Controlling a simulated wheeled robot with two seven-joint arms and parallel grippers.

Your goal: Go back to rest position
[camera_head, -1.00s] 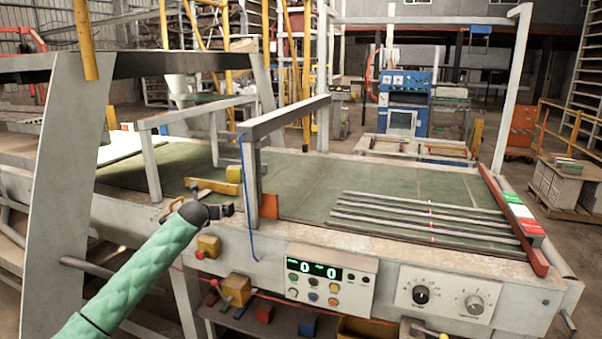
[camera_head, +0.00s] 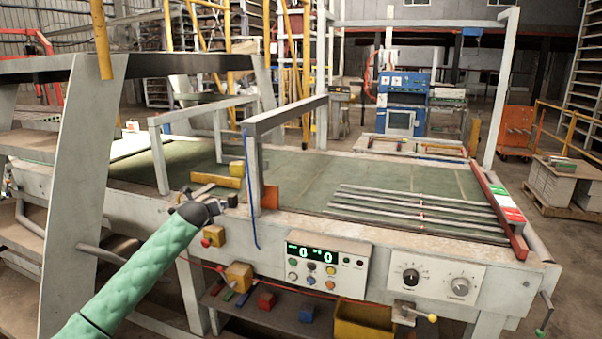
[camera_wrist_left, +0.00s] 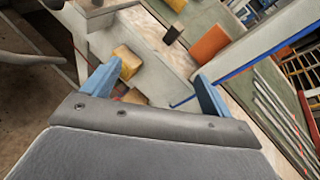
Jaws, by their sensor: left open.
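My left arm, in a green sleeve, comes in from the lower left of the head view. My left gripper (camera_head: 226,204) is at the front edge of the machine table (camera_head: 330,175), left of the control box (camera_head: 327,268). In the left wrist view its two blue fingers (camera_wrist_left: 155,88) stand wide apart with nothing gripped between them. A yellow block (camera_wrist_left: 127,63) and the machine's front panel show beyond the fingers. My right gripper is in neither view.
A white upright frame post (camera_head: 253,185) with a blue cable and an orange plate (camera_head: 270,197) stand close right of the gripper. Yellow-orange boxes with red knobs (camera_head: 214,236) sit below it. Several grey bars (camera_head: 420,207) lie on the table at right.

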